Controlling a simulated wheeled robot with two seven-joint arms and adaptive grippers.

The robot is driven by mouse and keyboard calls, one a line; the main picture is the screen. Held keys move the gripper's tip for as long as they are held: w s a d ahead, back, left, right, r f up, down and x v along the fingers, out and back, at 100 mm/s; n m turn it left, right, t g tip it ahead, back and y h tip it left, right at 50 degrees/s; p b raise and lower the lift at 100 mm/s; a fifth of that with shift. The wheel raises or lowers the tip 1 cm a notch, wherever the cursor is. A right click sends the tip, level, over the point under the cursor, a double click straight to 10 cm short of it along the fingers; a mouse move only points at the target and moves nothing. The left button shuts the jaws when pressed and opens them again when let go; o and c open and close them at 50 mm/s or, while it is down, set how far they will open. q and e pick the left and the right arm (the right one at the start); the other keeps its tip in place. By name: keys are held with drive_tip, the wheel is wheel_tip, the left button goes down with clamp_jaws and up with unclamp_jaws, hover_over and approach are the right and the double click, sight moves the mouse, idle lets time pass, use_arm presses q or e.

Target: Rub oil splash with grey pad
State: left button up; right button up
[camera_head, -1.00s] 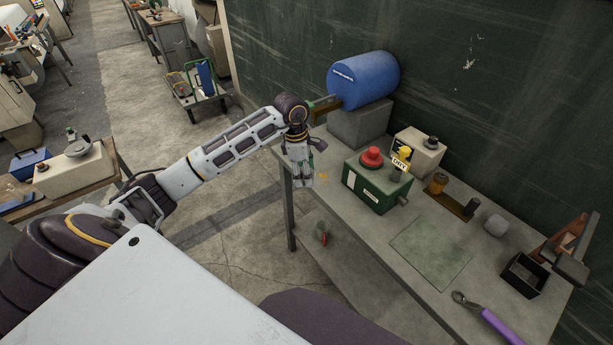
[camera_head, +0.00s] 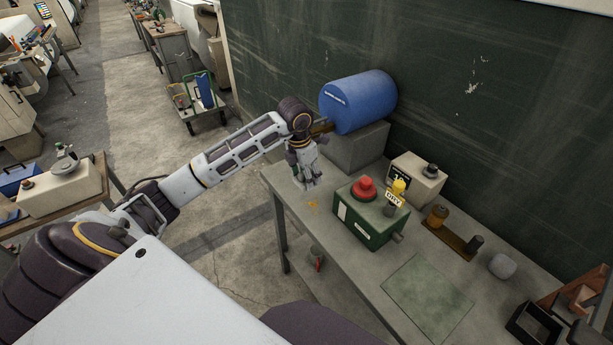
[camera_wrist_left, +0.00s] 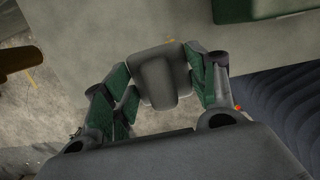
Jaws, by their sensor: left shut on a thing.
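My left gripper (camera_head: 308,182) hangs over the left end of the workbench (camera_head: 330,268), fingers pointing down. In the left wrist view the gripper (camera_wrist_left: 160,85) is shut on a grey, rounded pad (camera_wrist_left: 160,78), held between its green-and-grey fingers. The oil splash (camera_head: 313,204) is a small yellowish-brown mark on the benchtop, just in front of the gripper. A bit of it shows beyond the pad in the wrist view (camera_wrist_left: 171,41). I cannot tell whether the pad touches the bench. My right gripper is out of view.
A green box with a red button (camera_head: 368,212) stands right of the splash. A blue drum (camera_head: 358,100) on a grey block is behind. The green square (camera_head: 428,297) is clear.

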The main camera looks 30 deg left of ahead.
use_arm(q)
drive_tip(key=shift+w+r, duration=0.1)
drive_tip(key=shift+w, duration=0.2)
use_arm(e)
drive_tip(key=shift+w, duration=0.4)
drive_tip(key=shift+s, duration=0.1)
use_arm(q)
drive_tip(key=shift+s, duration=0.1)
drive_tip(key=shift+f+b, duration=0.55)
drive_tip(key=shift+f, duration=0.4)
drive_tip(key=shift+f+b, duration=0.55)
drive_tip(key=shift+f, duration=0.35)
drive_tip(key=shift+f+b, duration=0.45)
drive_tip(key=shift+f, duration=0.7)
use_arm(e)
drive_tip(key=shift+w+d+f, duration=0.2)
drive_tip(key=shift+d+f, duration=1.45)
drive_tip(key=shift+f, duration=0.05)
